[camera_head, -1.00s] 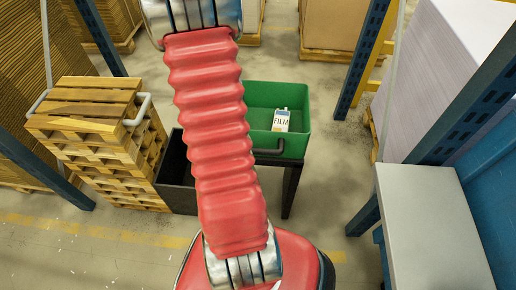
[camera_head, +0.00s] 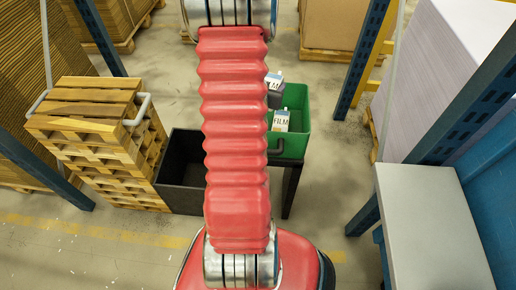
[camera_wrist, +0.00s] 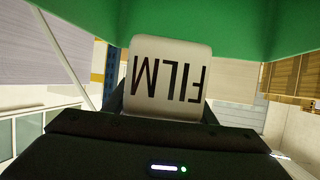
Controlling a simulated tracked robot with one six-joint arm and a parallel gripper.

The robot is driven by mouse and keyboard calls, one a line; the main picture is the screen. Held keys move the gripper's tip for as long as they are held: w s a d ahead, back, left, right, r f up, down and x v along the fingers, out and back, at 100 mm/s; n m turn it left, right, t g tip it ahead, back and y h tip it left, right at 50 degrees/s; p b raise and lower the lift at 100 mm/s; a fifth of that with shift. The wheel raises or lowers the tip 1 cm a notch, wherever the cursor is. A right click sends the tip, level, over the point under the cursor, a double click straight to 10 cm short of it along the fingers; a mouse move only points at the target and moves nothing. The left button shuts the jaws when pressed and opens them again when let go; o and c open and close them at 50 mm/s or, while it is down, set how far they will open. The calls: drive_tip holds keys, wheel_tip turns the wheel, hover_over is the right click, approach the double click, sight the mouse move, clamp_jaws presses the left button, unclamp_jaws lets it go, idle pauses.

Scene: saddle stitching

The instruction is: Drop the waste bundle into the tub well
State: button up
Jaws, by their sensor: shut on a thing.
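My gripper (camera_wrist: 163,108) is shut on a white waste bundle (camera_wrist: 168,72) with black FILM lettering, upside down in the wrist view. My arm hides the tub's left side. The green tub (camera_wrist: 200,25) also fills the top of the wrist view.
A black open bin (camera_head: 185,170) stands left of the tub. Stacked wooden pallets (camera_head: 95,130) are further left. A grey-topped table (camera_head: 432,225) and blue rack posts (camera_head: 365,55) stand to the right. Floor is clear between the tub and the right posts.

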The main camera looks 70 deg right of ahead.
drive_tip(key=shift+f, duration=2.8)
drive_tip(key=o, duration=1.2)
